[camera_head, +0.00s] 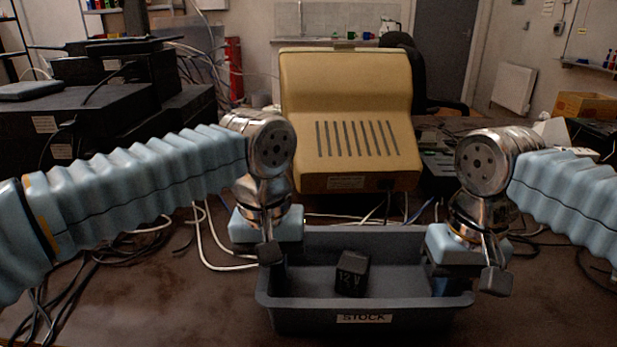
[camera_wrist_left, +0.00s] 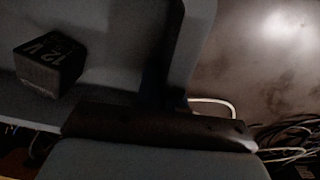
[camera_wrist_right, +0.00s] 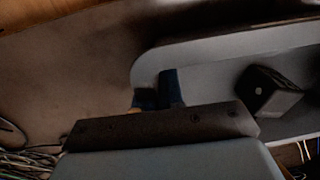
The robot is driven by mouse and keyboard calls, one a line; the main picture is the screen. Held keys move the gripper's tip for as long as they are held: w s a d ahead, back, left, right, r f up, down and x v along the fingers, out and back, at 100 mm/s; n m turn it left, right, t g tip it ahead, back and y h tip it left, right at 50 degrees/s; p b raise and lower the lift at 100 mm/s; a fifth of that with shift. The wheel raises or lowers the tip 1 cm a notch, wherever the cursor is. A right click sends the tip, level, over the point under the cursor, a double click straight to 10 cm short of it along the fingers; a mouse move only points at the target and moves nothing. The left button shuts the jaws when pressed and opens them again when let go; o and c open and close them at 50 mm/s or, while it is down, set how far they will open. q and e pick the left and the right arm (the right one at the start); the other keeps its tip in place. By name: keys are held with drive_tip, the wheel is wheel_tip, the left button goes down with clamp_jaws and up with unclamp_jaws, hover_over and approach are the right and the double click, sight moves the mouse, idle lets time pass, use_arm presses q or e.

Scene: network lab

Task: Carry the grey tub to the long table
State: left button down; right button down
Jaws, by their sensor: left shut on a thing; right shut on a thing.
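The grey tub (camera_head: 410,314), with a STOCK label on its front, is in the lower middle of the head view. A black 12 V block (camera_head: 352,274) lies inside it; the block also shows in the left wrist view (camera_wrist_left: 50,64) and the right wrist view (camera_wrist_right: 268,92). My left gripper (camera_head: 268,250) is shut on the tub's left wall. My right gripper (camera_head: 470,272) is shut on its right wall. The fingertips are partly hidden by the hands and the tub walls. I cannot tell whether the tub touches the tabletop.
The brown tabletop (camera_head: 170,300) carries loose cables (camera_head: 75,275) at left. A beige slotted machine (camera_head: 350,110) stands close behind the tub. Black equipment (camera_head: 80,115) is stacked at back left. A cardboard box (camera_head: 585,106) is at far right.

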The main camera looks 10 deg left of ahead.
use_arm(q)
drive_tip(key=c, duration=1.3)
unclamp_jaws()
drive_tip(key=shift+f, duration=0.2)
use_arm(e)
drive_tip(key=c, duration=1.3)
unclamp_jaws()
drive_tip(key=shift+f, duration=0.15)
use_arm(q)
drive_tip(key=shift+o, duration=0.2)
use_arm(e)
drive_tip(key=shift+o, duration=0.2)
use_arm(q)
wheel_tip(320, 180, up, 12)
drive_tip(key=shift+a, duration=0.3)
use_arm(e)
wheel_tip(320, 180, up, 12)
drive_tip(key=shift+d, duration=0.35)
use_arm(q)
drive_tip(key=shift+s, duration=0.15)
use_arm(e)
drive_tip(key=shift+f, duration=0.1)
